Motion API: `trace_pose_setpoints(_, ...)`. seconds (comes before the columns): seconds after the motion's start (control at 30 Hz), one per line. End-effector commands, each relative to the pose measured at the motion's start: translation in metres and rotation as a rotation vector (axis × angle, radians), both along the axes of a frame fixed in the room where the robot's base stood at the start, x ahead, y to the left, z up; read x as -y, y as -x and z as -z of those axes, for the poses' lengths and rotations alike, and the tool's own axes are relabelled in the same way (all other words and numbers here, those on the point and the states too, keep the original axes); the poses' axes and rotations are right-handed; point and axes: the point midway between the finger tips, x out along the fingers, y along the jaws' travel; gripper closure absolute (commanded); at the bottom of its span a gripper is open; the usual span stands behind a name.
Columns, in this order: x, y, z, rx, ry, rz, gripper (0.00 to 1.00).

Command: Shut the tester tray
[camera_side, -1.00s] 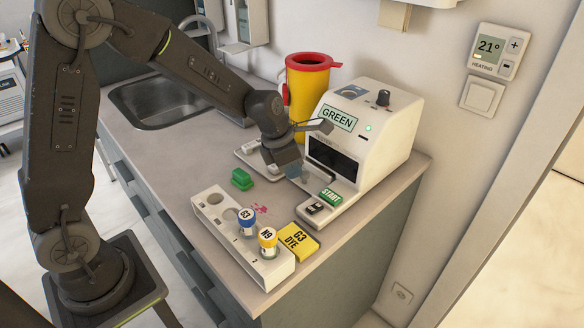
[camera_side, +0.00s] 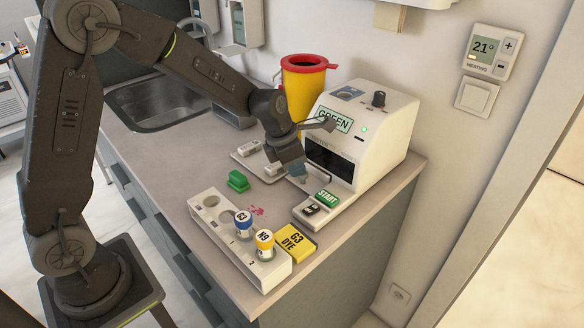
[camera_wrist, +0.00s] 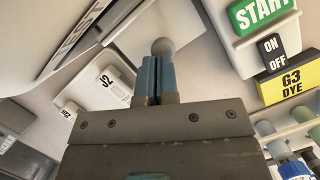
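The tester (camera_side: 378,125) is a white machine at the back right of the counter, with a GREEN display (camera_side: 334,120), a lit green lamp and a dark front window (camera_side: 328,160). My gripper (camera_side: 301,178) is low at the left front of the tester, under the window. In the wrist view its blue-padded fingers (camera_wrist: 153,80) are together with only a thin line between them. A round grey knob (camera_wrist: 163,46) shows at the fingertips; I cannot tell whether they touch it. My gripper hides part of the tester's front, so the tray's exact position is unclear.
A green START button (camera_side: 327,198) and ON/OFF switch are right of my gripper. A white rack (camera_side: 226,243) with two capped vials, a yellow G3 DYE box (camera_side: 295,242) and a green block (camera_side: 238,181) stand in front. A yellow bin (camera_side: 303,90) is behind.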

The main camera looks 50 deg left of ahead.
Motion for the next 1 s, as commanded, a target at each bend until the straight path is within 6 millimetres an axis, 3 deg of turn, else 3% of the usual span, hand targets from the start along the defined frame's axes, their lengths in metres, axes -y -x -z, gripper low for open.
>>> trace_pose_setpoints(0.2, -0.019, 0.034, -0.014, -0.001, -0.001, -0.001, 1.00)
trace_pose_setpoints(0.5, -0.027, 0.051, -0.076, -0.002, -0.002, 0.000, 1.00)
trace_pose_setpoints(0.77, -0.031, 0.059, -0.101, -0.005, -0.004, 0.008, 1.00)
trace_pose_setpoints(0.87, -0.029, 0.065, -0.107, 0.013, -0.030, 0.080, 1.00)
trace_pose_setpoints(1.0, -0.023, 0.087, -0.121, 0.071, -0.128, 0.349, 1.00)
